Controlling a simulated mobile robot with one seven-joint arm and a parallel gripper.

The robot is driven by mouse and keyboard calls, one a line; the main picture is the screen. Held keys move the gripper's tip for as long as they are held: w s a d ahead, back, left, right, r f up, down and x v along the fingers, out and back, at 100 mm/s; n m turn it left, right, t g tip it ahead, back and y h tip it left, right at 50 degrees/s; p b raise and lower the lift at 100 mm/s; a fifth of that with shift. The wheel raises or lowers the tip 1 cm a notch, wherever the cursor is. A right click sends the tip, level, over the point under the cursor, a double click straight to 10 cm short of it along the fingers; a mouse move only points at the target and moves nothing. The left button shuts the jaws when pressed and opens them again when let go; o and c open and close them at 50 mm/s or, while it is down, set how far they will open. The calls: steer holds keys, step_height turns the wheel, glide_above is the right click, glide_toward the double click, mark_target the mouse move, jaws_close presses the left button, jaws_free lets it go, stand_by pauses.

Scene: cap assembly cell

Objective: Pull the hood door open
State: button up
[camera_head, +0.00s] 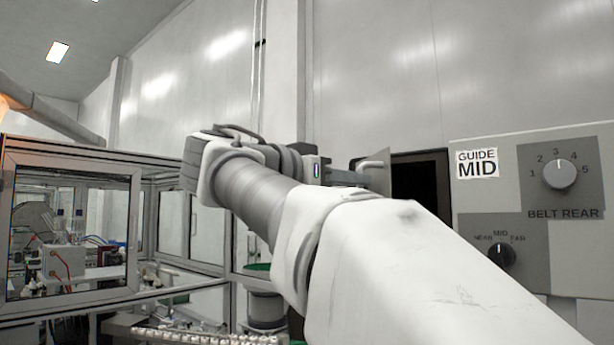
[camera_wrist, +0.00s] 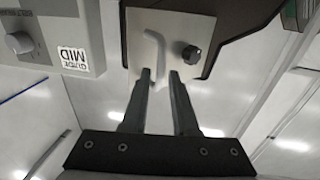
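A pale plate (camera_wrist: 143,50) with a grey bent handle (camera_wrist: 153,46) and a black knob (camera_wrist: 191,54) is straight ahead of my gripper (camera_wrist: 160,74) in the wrist view. My gripper is open, its two fingers apart, with the tips at the plate's near edge. The handle's lower end shows between the fingertips; I cannot tell whether they touch it. I cannot tell for sure whether this plate is the hood door.
A control panel marked GUIDE MID (camera_head: 530,200) with knobs stands close on the right. A framed glass enclosure (camera_head: 72,235) with machinery inside stands at the left. A green-rimmed round bowl (camera_head: 258,268) is behind my arm. A row of small white parts (camera_head: 200,335) runs along the bottom.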

mark_target(377, 166)
steer(key=shift+x, duration=1.45)
steer(key=shift+c, duration=0.3)
jaws_close()
